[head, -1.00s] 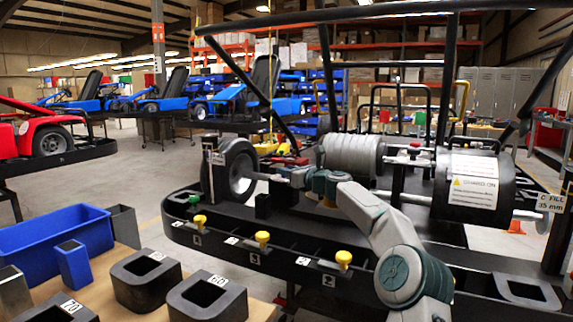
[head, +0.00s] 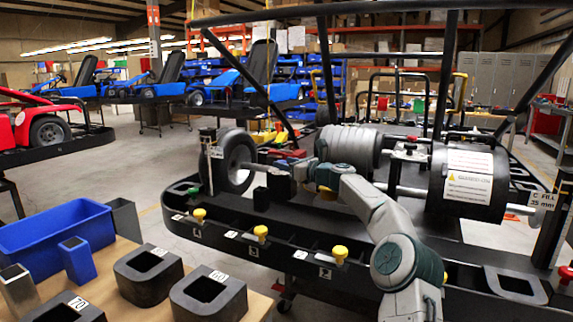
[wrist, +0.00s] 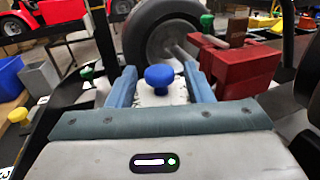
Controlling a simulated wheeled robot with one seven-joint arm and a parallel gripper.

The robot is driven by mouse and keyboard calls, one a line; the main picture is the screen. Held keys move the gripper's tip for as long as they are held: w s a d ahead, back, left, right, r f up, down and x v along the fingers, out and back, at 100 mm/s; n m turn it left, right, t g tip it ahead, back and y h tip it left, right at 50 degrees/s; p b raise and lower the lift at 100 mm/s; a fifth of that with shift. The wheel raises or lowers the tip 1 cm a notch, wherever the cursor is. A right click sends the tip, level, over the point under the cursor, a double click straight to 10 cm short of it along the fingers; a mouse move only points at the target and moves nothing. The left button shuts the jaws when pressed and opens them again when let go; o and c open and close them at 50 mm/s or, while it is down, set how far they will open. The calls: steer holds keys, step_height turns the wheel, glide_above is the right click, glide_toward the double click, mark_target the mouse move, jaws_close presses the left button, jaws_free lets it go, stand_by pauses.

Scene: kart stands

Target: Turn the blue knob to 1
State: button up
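In the wrist view, the blue knob (wrist: 159,76) has a round cap and stands on a white plate (wrist: 150,98). Its dial marks and pointer cannot be read. My gripper (wrist: 160,70) is open, with one blue finger on the left of the knob and one on the right. Gaps show between the knob and both fingers. In the head view, my gripper (head: 287,167) is at the frame just right of the black wheel (head: 232,160). The knob cannot be made out there, and the arm hides part of that spot.
A red block (wrist: 235,68) stands close to the right finger. A green knob (wrist: 87,73) is to the left. Yellow knobs (head: 260,232) line the frame's front rail. A grey drum (head: 350,147) and a labelled black drum (head: 468,183) stand right of my gripper.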

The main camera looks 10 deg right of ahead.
stand_by(0.3)
steer(key=b+v, duration=0.1)
steer(key=v, duration=1.2)
steer(key=shift+s+d, duration=0.25)
